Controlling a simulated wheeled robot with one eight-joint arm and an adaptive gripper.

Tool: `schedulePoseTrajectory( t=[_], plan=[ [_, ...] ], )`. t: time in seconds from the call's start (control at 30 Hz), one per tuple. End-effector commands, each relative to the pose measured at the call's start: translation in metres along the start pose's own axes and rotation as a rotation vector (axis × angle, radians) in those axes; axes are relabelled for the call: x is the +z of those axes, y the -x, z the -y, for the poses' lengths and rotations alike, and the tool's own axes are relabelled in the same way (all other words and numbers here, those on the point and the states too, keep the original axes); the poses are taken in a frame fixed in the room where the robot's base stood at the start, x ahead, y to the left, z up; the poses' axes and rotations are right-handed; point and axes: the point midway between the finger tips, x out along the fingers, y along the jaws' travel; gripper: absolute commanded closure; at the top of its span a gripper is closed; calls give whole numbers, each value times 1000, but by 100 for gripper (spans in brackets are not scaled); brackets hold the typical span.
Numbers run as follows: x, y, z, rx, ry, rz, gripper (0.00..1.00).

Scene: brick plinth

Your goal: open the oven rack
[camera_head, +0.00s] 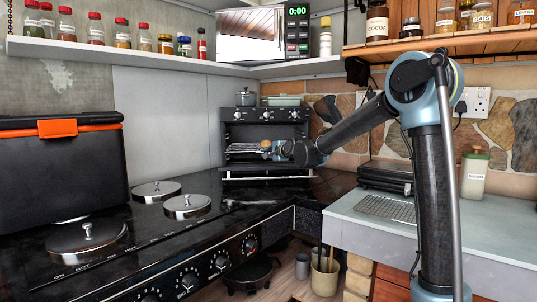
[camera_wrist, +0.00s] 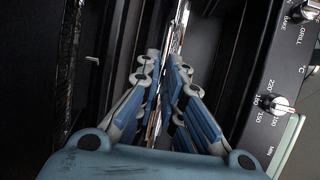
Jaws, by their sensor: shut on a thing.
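The small black oven (camera_head: 241,114) stands open at the back corner of the counter, with its row of knobs along the top. The metal oven rack (camera_head: 240,149) lies level inside the opening. In the wrist view, a bright strip of the rack (camera_wrist: 179,28) runs up from between my fingertips. My gripper (camera_head: 268,150) is at the rack's front edge, and its blue-grey fingers also show in the wrist view (camera_wrist: 166,66), shut on the rack. The fingers hide the gripped part. A small brown round item (camera_head: 266,144) shows just above the fingertips; I cannot tell what it is.
The oven's lowered door edge (camera_head: 267,177) lies below my gripper. The oven's control panel (camera_wrist: 275,75) is close to the fingers in the wrist view. Lidded hobs (camera_head: 187,205) and a black box (camera_head: 60,175) stand at left. A black appliance (camera_head: 386,178) sits at right.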

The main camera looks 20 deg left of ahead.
Motion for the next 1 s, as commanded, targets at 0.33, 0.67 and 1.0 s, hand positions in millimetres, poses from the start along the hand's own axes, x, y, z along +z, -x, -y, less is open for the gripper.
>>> schedulePoseTrajectory(
  t=[0.33, 0.67, 1.0],
  plan=[
    [5, 17, -8, 8, -3, 0, 100],
    [4, 17, -7, 6, -3, -1, 75],
    [5, 21, -5, 3, -1, 0, 75]
  ],
)
